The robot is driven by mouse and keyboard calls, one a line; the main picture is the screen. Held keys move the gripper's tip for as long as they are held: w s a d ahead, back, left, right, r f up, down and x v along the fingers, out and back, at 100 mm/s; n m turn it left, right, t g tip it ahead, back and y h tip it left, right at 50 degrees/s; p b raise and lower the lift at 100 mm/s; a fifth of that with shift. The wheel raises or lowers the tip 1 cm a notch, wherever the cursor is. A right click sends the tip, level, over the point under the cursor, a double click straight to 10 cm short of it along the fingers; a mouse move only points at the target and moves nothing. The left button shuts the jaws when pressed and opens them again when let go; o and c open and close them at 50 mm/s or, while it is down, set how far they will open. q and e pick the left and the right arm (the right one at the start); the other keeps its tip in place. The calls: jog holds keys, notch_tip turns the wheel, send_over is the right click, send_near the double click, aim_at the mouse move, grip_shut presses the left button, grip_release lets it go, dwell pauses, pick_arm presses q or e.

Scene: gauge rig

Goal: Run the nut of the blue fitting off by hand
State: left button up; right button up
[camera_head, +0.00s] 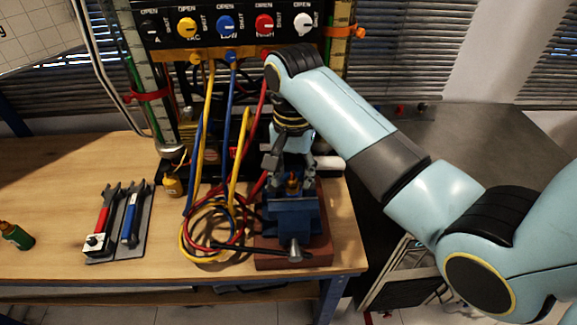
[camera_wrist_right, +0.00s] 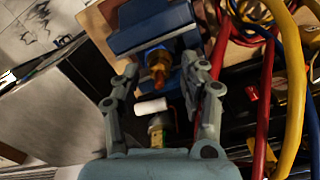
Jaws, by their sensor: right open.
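A brass-orange fitting (camera_head: 292,183) stands in the jaws of a blue vise (camera_head: 292,216). In the right wrist view the fitting (camera_wrist_right: 157,66) points out of the blue vise (camera_wrist_right: 155,27). I cannot make out its nut as a separate part. My right gripper (camera_head: 290,164) is just above the fitting. In the right wrist view my right gripper (camera_wrist_right: 160,76) is open, one finger on each side of the fitting, with gaps visible. A white cylinder (camera_wrist_right: 152,106) and a brass piece (camera_wrist_right: 157,130) also show between the fingers. My left gripper is not in view.
Coiled red, yellow and blue hoses (camera_head: 205,232) lie left of the vise. Two wrenches, red-handled (camera_head: 104,217) and blue-handled (camera_head: 131,216), lie on a grey mat. A valve panel (camera_head: 225,26) stands behind. The wooden bench (camera_head: 50,175) is mostly clear at left.

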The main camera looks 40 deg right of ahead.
jog(key=shift+c, duration=0.9)
grip_shut()
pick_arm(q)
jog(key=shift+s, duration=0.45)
